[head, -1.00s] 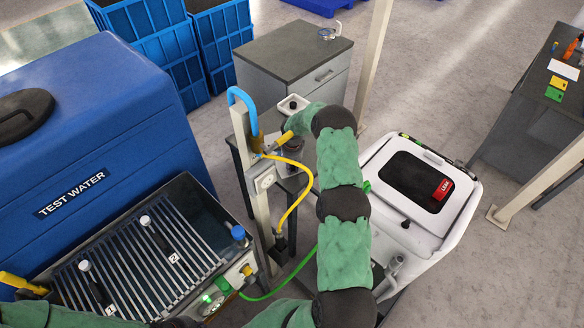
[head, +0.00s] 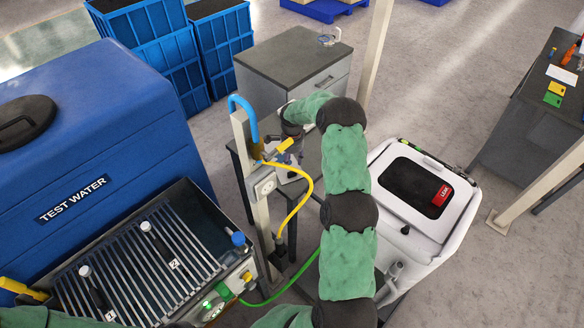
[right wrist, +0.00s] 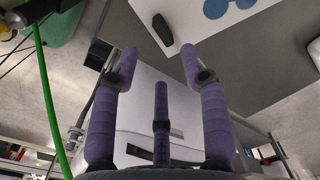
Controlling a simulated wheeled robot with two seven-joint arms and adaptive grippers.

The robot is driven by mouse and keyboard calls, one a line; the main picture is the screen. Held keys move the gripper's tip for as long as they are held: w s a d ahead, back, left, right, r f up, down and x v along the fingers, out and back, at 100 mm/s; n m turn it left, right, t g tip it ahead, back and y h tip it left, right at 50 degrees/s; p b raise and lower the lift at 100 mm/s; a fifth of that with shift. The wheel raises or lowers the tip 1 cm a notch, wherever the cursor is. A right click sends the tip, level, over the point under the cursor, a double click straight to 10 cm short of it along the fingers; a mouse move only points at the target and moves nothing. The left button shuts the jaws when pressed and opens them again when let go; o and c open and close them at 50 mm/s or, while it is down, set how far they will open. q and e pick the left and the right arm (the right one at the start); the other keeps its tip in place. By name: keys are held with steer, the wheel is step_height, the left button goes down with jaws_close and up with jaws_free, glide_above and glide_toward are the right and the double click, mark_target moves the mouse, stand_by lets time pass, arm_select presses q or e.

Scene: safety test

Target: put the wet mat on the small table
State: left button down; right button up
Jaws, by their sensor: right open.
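My right gripper (head: 291,152) is over the small dark table (head: 313,150), beside the post with the blue and yellow hoses. Its purple fingers (right wrist: 160,75) are spread and empty in the right wrist view. That view shows a flat white sheet with blue patches (right wrist: 190,18) and a black piece (right wrist: 162,30) on it. It lies over a dark grey surface (right wrist: 225,58), beyond the fingertips and apart from them. This sheet looks like the wet mat, but I cannot be sure. In the head view my arm and gripper hide much of the tabletop. My left gripper is out of view.
A white bin (head: 440,225) with a dark top panel and a red LEAK tag stands right of my arm. A blue test water tank (head: 120,120) and a slatted tray (head: 205,215) are at left. A grey cabinet (head: 295,55) stands behind. A green hose (right wrist: 47,100) hangs nearby.

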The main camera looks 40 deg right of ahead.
steer(key=shift+r, duration=1.7)
